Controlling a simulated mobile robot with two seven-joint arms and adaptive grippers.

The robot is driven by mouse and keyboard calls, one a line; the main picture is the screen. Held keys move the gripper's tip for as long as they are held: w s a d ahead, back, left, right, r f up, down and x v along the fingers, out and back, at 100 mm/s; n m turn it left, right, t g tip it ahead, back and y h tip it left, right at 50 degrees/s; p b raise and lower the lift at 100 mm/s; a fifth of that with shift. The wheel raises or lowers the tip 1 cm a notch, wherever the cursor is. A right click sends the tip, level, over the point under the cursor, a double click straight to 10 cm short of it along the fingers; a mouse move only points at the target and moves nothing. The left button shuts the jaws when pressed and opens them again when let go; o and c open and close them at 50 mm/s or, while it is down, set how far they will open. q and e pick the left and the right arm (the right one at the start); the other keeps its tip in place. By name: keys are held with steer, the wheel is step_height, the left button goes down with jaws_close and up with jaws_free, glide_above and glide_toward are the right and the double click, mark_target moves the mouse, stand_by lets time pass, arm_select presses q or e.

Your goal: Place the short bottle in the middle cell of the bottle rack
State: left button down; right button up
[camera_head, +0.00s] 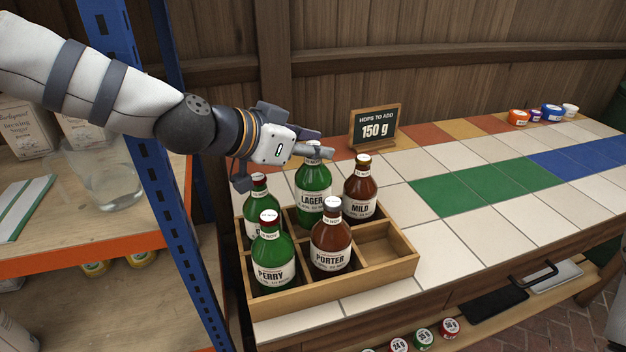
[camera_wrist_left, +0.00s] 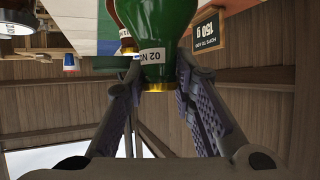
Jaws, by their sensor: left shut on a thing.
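My left gripper (camera_head: 316,152) is shut on the neck of the green LAGER bottle (camera_head: 313,180), which is upright. In the left wrist view this green bottle (camera_wrist_left: 160,40) shows between the two fingers (camera_wrist_left: 160,105). The wooden bottle rack (camera_head: 345,292) stands on the tiled counter. The LAGER bottle is at the back middle cell of the rack; its base is hidden, so I cannot tell whether it rests on the rack floor. My right gripper is not in view.
The rack also holds a green PERRY bottle (camera_head: 272,262), another green bottle (camera_head: 254,208), a brown PORTER bottle (camera_head: 331,245) and a brown MILD bottle (camera_head: 360,192). The front right cell (camera_head: 385,246) is empty.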

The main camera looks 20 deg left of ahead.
mark_target(305, 169)
arm_select(q)
step_height(305, 169, down, 4)
steer(key=shift+f+b, duration=0.25)
steer(key=shift+b, duration=0.15)
steer(key=shift+r, duration=0.2)
steer(key=shift+f, duration=0.1)
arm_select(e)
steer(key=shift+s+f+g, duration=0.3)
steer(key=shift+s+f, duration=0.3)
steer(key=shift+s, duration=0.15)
arm_select(q)
steer(key=c, duration=1.3)
jaws_free()
steer(key=shift+f, duration=0.1)
steer(key=shift+c, duration=0.2)
